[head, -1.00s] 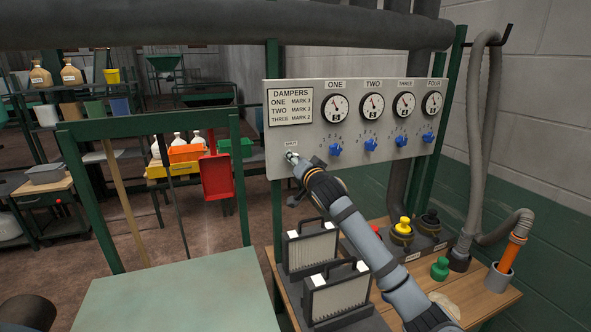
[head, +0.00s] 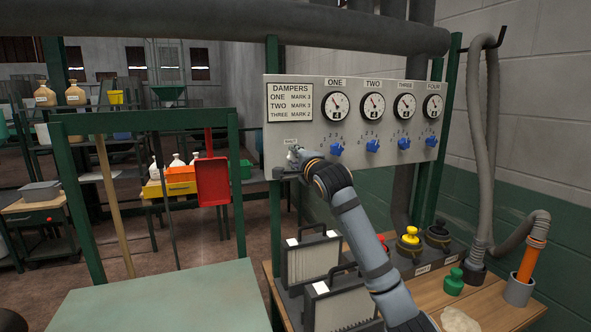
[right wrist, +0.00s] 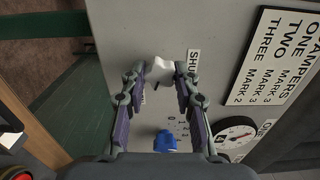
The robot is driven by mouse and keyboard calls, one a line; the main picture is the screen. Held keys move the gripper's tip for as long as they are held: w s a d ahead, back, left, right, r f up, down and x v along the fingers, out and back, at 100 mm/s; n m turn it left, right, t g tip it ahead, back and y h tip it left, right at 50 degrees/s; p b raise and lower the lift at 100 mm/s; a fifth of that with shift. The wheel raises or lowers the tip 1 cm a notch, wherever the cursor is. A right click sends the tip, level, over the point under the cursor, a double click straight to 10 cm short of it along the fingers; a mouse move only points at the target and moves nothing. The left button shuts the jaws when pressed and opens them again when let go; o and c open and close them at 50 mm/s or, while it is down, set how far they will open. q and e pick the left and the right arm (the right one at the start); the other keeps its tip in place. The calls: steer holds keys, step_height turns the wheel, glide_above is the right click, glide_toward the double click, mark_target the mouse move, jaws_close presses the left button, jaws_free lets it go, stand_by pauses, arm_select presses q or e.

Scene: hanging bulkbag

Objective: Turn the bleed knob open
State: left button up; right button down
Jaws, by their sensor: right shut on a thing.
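The bleed knob (right wrist: 160,68) is a small pale knob at the lower left of the grey damper panel (head: 300,135). In the right wrist view it sits between my right fingertips, beside a label reading SHUT (right wrist: 193,63). My right gripper (head: 292,155) reaches the panel there and is shut on the knob; it also shows in the right wrist view (right wrist: 160,80). In the head view the gripper and wrist mostly hide the knob, so its exact angle cannot be told. My left gripper is not in view.
Several blue knobs (head: 336,149) sit under round gauges (head: 335,106) to the right of my gripper. Below are filter boxes (head: 312,262), a yellow-topped valve (head: 409,241) and a green knob (head: 454,281). A green-framed table (head: 160,300) stands at left.

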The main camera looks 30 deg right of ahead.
steer(key=shift+f+m+b, duration=0.15)
steer(key=shift+m+b, duration=0.85)
steer(key=shift+m, duration=0.2)
steer(key=c, duration=1)
jaws_free()
steer(key=v, duration=1.2)
